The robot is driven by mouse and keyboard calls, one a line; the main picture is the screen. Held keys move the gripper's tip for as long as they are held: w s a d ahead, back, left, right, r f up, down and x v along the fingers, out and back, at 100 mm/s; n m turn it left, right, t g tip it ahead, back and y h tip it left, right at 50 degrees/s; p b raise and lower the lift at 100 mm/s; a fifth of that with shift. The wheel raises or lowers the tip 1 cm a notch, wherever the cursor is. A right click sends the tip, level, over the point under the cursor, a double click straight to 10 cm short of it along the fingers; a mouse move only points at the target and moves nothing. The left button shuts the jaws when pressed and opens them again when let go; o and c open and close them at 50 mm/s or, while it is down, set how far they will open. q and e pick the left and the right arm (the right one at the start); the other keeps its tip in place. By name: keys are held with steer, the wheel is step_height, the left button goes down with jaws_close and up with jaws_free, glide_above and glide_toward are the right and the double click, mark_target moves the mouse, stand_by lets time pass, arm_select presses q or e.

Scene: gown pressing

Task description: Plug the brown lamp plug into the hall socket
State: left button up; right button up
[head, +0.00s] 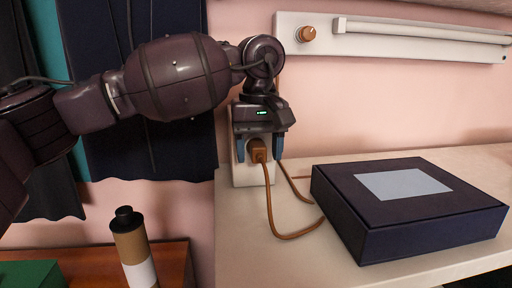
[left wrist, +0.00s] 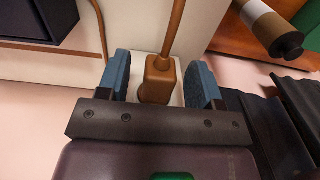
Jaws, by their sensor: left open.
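The brown lamp plug (head: 258,151) sits against the front of the white hall socket (head: 241,175), its cord hanging from it. In the left wrist view the plug (left wrist: 159,82) stands on the pale socket plate between my two blue fingers. My left gripper (head: 260,148) is open, with one finger on each side of the plug and a visible gap on both sides. How deep the plug's pins sit is hidden. The brown cord (head: 270,215) loops down and right over the pale counter. My right gripper is not in view.
A dark navy box (head: 410,205) with a grey label lies on the pale counter (head: 260,265), right of the socket. A wall panel with an orange knob (head: 306,34) is above. A brown-and-white bottle (head: 134,248) stands lower left, below dark hanging cloth (head: 140,90).

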arm_select(q)
step_height(320, 180, up, 11)
stand_by(0.5)
steer(key=shift+f, duration=0.15)
